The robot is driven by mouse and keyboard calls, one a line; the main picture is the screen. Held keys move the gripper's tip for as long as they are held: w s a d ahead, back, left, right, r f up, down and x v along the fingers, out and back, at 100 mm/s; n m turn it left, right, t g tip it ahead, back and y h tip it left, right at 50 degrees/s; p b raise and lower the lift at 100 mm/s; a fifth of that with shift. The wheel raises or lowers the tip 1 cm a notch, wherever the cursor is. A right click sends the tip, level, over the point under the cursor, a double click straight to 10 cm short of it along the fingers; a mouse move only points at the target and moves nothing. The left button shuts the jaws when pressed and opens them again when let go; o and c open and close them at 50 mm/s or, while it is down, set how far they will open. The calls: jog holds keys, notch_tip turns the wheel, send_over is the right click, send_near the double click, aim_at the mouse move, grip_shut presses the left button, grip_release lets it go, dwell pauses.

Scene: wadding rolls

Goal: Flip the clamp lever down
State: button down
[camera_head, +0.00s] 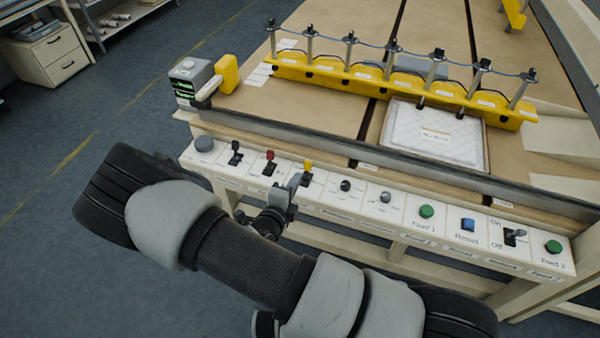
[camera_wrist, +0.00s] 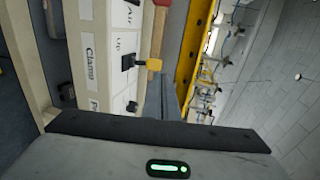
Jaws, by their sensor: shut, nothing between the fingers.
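The clamp lever is a black lever with a yellow knob (camera_head: 308,165) on the white control panel, between a red-tipped lever and a small dark knob. Its knob is at the upper end. In the wrist view the yellow-tipped lever (camera_wrist: 153,65) stands beside a label reading "Clamp" (camera_wrist: 90,58) and an "Up" mark. My gripper (camera_head: 295,181) is shut and empty, just left of and slightly below the yellow knob. In the wrist view its fingers (camera_wrist: 167,92) end close to the knob; I cannot tell whether they touch it.
The red-tipped lever (camera_head: 270,157) and a black lever (camera_head: 235,150) are close on the left. Green buttons (camera_head: 427,211) and a blue button (camera_head: 468,224) are farther right. The table edge with a metal rail runs behind the panel. A wrapped white pad (camera_head: 434,134) lies on the table.

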jog(key=v, duration=0.7)
jog(key=shift+w+r, duration=0.1)
jog(key=shift+r, duration=0.05)
